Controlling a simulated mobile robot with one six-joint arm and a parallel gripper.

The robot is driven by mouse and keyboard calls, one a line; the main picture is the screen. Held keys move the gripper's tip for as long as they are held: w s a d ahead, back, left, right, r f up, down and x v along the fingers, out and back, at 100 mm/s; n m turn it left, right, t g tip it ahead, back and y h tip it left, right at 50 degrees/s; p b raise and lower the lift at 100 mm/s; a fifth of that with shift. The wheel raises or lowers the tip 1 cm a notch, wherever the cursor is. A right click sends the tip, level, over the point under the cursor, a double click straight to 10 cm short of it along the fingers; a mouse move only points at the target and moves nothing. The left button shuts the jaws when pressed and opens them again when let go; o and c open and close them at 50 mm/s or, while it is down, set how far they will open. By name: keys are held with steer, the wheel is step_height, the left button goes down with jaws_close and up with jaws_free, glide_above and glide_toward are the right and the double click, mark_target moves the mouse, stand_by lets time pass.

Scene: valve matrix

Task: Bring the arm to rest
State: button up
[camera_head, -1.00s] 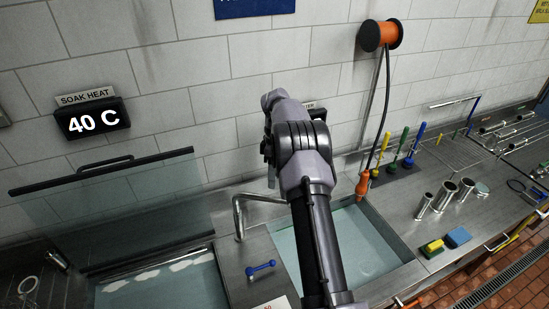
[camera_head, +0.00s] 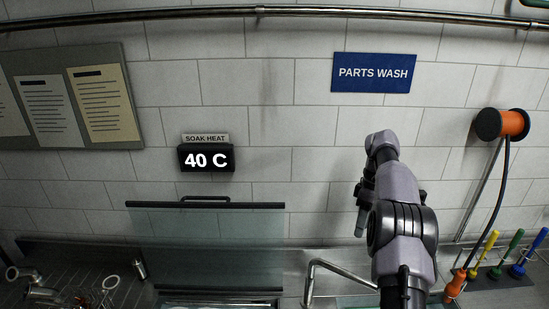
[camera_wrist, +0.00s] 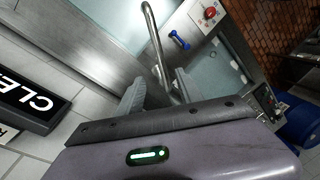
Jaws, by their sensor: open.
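My arm (camera_head: 405,215) rises from the bottom of the head view, right of centre, in front of the tiled wall. It is bent at the top, and its end hangs down on the left side of the link. My gripper (camera_head: 360,228) shows small there, and its fingers are partly hidden. In the wrist view my gripper (camera_wrist: 160,92) has its two grey fingers apart, with nothing held between them. The metal faucet (camera_wrist: 154,38) shows beyond the fingers; I cannot tell how far off it is.
A faucet (camera_head: 312,278) stands left of my arm, near a glass lid (camera_head: 205,245). An orange hose reel (camera_head: 512,124) and coloured brushes (camera_head: 517,242) are to the right. A blue double-ended tool (camera_wrist: 179,40) lies on the counter. A black sign (camera_wrist: 30,100) is near the gripper's left.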

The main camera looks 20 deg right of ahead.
steer(key=s+a+f+m+t+b, duration=0.15)
steer(key=s+a+b, duration=0.25)
steer(key=a+b, duration=0.55)
steer(key=s+a+m+t+b, duration=0.2)
steer(key=s+a+m+b, duration=0.15)
steer(key=a+b, duration=0.6)
steer(key=s+a+f+m+t+b, duration=0.2)
steer(key=s+a+f+m+b, duration=0.1)
steer(key=s+a+f+b, duration=0.4)
steer(key=s+a+f+m+t+b, duration=0.1)
steer(key=s+a+f+m+b, duration=0.3)
steer(key=s+f, duration=0.9)
steer(key=s+a+b, duration=0.2)
steer(key=a+b, duration=0.1)
steer(key=b, duration=0.1)
steer(key=shift+s+f+t, duration=0.15)
steer(key=shift+s+t, duration=0.05)
steer(key=shift+t, duration=0.15)
